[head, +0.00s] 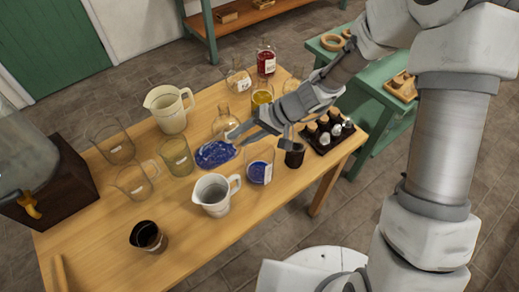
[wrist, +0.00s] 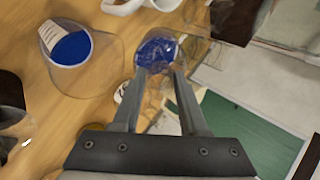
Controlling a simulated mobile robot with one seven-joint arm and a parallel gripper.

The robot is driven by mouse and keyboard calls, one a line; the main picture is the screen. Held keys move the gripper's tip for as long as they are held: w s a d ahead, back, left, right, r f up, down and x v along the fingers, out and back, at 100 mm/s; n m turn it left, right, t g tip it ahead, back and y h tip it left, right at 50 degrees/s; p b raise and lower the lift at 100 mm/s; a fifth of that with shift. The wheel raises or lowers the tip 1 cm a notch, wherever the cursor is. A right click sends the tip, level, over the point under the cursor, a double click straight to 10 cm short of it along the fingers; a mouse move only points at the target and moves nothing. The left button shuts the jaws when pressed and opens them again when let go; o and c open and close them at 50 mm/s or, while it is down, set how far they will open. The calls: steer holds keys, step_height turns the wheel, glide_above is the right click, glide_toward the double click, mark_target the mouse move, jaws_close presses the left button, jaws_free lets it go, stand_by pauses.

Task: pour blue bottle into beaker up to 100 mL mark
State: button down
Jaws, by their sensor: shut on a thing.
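The blue bottle (head: 215,154) shows in the head view as a mottled blue rounded shape just left of my fingertips. My gripper (head: 240,133) is shut on it. In the wrist view the blue bottle (wrist: 157,50) sits at the tips of my gripper (wrist: 160,72). Its tilt and mouth are hard to make out. A clear glass beaker (head: 259,171) with a white label stands to the right of the bottle, with blue liquid in its lower part. The beaker (wrist: 70,45) is at upper left in the wrist view. Its marks are too small to read.
A white jug (head: 213,195) stands in front, a cream jug (head: 168,108) behind. Empty glass beakers (head: 177,156) stand to the left. A clear flask (head: 226,123) is close behind my gripper. A dark cup (head: 294,155) and a bottle rack (head: 325,132) are on the right.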

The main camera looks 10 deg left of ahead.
mark_target(222, 136)
steer(key=shift+a+r+h+p, duration=0.2)
steer(key=shift+h+p, duration=0.4)
steer(key=shift+p, duration=0.1)
steer(key=shift+s+a+r+h+p, duration=0.1)
steer(key=shift+a+r+h+p, duration=0.35)
steer(key=shift+p, duration=0.9)
steer(key=shift+s+a+t+h+p, duration=0.15)
steer(key=shift+a+h+p, duration=0.35)
steer(key=shift+p, duration=1.25)
steer(key=shift+w+a+t+h+p, duration=0.15)
steer(key=shift+h+p, duration=0.6)
steer(key=shift+p, duration=0.95)
steer(key=shift+s+a+h+p, duration=0.15)
steer(key=shift+a+h+p, duration=0.25)
steer(key=shift+h+p, duration=0.15)
steer(key=shift+a+h, duration=0.25)
steer(key=shift+h, duration=0.1)
steer(key=shift+s+a+r+t+h, duration=0.1)
steer(key=shift+a+r+t+h, duration=0.1)
steer(key=shift+a+h, duration=0.35)
steer(key=shift+s+a+r+t+h, duration=0.1)
steer(key=shift+a+r+h, duration=0.15)
steer(key=shift+h, duration=0.6)
steer(key=shift+w+b, duration=0.15)
steer(key=shift+b, duration=0.3)
